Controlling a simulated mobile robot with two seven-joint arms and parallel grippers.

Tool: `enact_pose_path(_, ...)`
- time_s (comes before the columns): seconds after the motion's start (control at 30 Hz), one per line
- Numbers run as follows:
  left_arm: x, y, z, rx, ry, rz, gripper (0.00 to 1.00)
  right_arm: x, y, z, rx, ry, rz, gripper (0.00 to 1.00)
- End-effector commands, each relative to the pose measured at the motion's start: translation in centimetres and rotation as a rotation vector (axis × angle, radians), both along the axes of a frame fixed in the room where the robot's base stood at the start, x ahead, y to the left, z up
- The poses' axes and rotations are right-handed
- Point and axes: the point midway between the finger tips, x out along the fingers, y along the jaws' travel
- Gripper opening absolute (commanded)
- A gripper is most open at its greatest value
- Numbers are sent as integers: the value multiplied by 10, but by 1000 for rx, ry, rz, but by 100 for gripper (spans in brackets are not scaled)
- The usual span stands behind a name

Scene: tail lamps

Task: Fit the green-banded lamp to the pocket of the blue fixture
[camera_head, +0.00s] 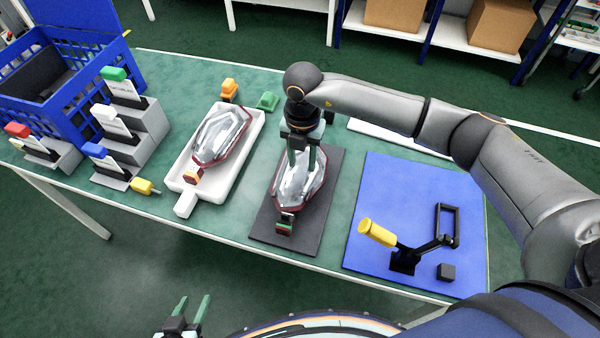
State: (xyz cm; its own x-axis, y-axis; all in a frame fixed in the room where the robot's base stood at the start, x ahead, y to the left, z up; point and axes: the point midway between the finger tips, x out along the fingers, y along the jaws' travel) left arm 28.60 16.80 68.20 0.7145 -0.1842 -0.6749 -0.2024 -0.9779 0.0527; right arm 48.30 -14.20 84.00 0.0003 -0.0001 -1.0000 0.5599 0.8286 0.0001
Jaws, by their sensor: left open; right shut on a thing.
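The green-banded lamp (298,190), clear with a dark red rim, is at the dark grey mat (262,222); its green band (284,226) is at the near end. My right gripper (305,158) reaches down from above and is shut on this lamp's far part. I cannot tell whether the lamp touches the mat. The blue fixture (380,190) lies to the right, with a yellow-handled clamp (378,233), a black rectangular frame (447,226) and a small black block (446,272). No lamp is on it. My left gripper (191,312) is open and empty, in front of the table.
A second lamp (220,135) with a yellow-orange end lies in a white tray (186,203). Grey stepped stands (150,140) hold labelled, coloured-top items beside a blue crate (60,115). Small orange, green and yellow connectors (143,186) lie around the white tray.

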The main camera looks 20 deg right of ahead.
Motion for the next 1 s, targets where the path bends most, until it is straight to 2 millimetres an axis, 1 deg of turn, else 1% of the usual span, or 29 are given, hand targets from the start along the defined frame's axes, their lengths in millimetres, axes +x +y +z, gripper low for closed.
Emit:
enact_pose_path(0.03, 0, 0, 0, 0, 0, 0, 50, 0, 0, 0, 1, 1, 0, 9)
enact_pose_path(0.1, 0, 0, 0, 0, 0, 0, 50, 0, 0, 0, 1, 1, 0, 1)
enact_pose_path(0.13, 0, 0, 0, 0, 0, 0, 50, 0, 0, 0, 1, 1, 0, 0)
enact_pose_path(1.0, 0, 0, 0, 0, -1, 0, 50, 0, 0, 0, 0, 1, 0, 0)
